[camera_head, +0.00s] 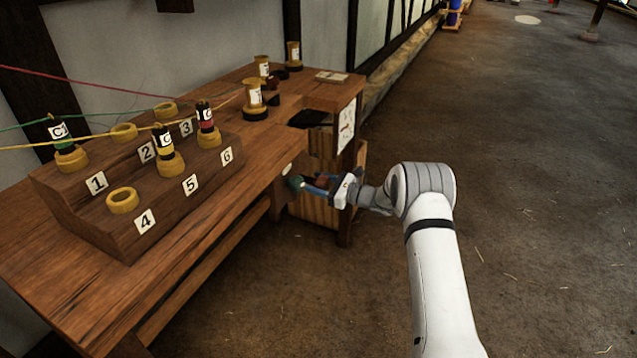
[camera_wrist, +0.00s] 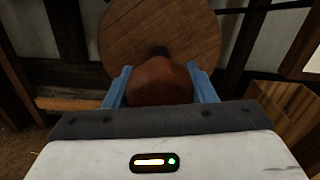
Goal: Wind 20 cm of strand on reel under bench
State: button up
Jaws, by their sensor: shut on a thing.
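The reel's round wooden face (camera_wrist: 150,30) fills the top middle of the wrist view, with a short dark shaft at its lower middle. A rounded reddish-brown knob (camera_wrist: 160,82) stands out from it toward me. My gripper (camera_wrist: 160,88) has its blue fingers shut on this knob, one on each side. In the head view my gripper (camera_head: 312,183) is below the bench's right end. There the reel is mostly hidden, and a small green patch (camera_head: 296,184) shows at the fingertips. I cannot tell whether strand lies on the reel.
The wooden bench (camera_head: 85,290) carries a numbered stand (camera_head: 120,225) with yellow cups and several labelled bobbins. Red, green and yellow strands run off left. A wooden box (camera_head: 313,207) stands under the bench's right end, close to my gripper. Open floor (camera_head: 540,200) lies to the right.

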jog(key=shift+d+f, duration=0.1)
jog(key=o, duration=1)
jog(key=shift+c, duration=0.2)
jog(key=p+v, duration=0.1)
jog(key=v, duration=0.6)
jog(key=shift+s+d+p, duration=0.1)
jog(key=shift+d+p, duration=0.2)
jog(key=shift+d, duration=0.05)
jog(key=s+r+n+g+h+p, duration=0.3)
jog(key=s+r+n+p, duration=0.2)
jog(key=s+r, duration=0.55)
jog(key=s+r+n+g+h+p, duration=0.3)
jog(key=s+r+n+p, duration=0.4)
jog(key=r, duration=0.7)
jog(key=s+d+r+n+h+p, duration=0.2)
jog(key=s+d+r, duration=0.3)
jog(key=s, duration=0.4)
jog(key=s+d+r+n+t+h+p, duration=0.1)
jog(key=s+d+r+n+h+p, duration=0.2)
jog(key=s, duration=0.6)
jog(key=s+d+r+n+t+h+p, duration=0.1)
jog(key=s+d+r+n+h+p, duration=0.2)
jog(key=s+d+r+h+p, duration=0.3)
jog(key=s+d+r, duration=0.1)
jog(key=s+r, duration=0.1)
jog(key=s, duration=0.1)
jog(key=shift+d+r, duration=0.2)
